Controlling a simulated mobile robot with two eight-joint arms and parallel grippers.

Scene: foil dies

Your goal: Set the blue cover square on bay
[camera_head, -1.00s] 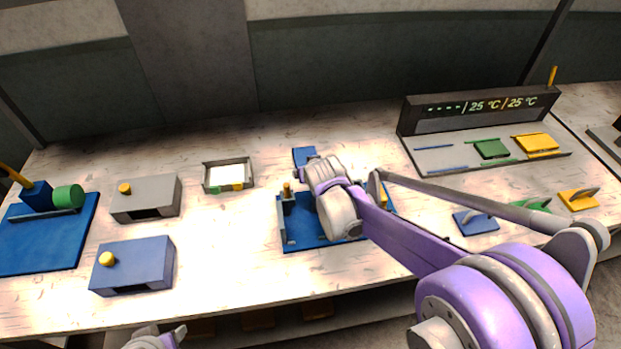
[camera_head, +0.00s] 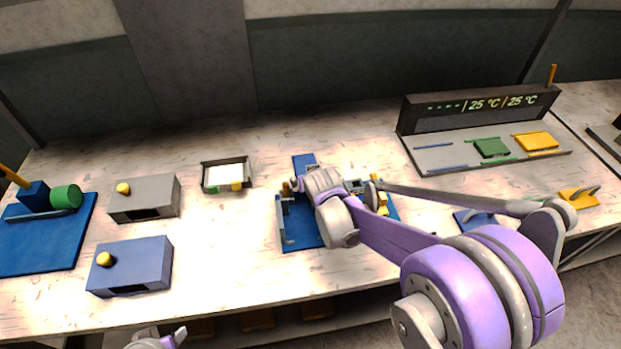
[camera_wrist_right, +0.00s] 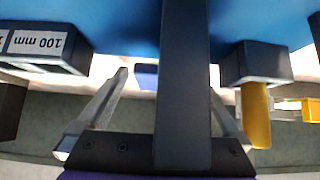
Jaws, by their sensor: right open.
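A blue flat piece with a grey handle (camera_head: 475,222) lies at the right front of the table, partly behind my right arm; it looks like the blue cover. An empty bay with blue rails (camera_head: 436,158) is at the left of the grey panel under the display. My right gripper (camera_wrist_right: 167,82) is open over the blue fixture board (camera_head: 300,238), its fingers on either side of a dark bar (camera_wrist_right: 183,110). The arm hides much of the board. My left gripper (camera_head: 165,338) shows only partly at the bottom edge; its jaw state is unclear.
A small blue plate (camera_head: 303,160) lies behind the board. Green (camera_head: 491,148) and yellow (camera_head: 536,141) plates sit in the other bays. A yellow handled piece (camera_head: 578,198) lies at right. Grey (camera_head: 145,205) and blue (camera_head: 140,260) boxes stand left; a small tray (camera_head: 227,163) is behind.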

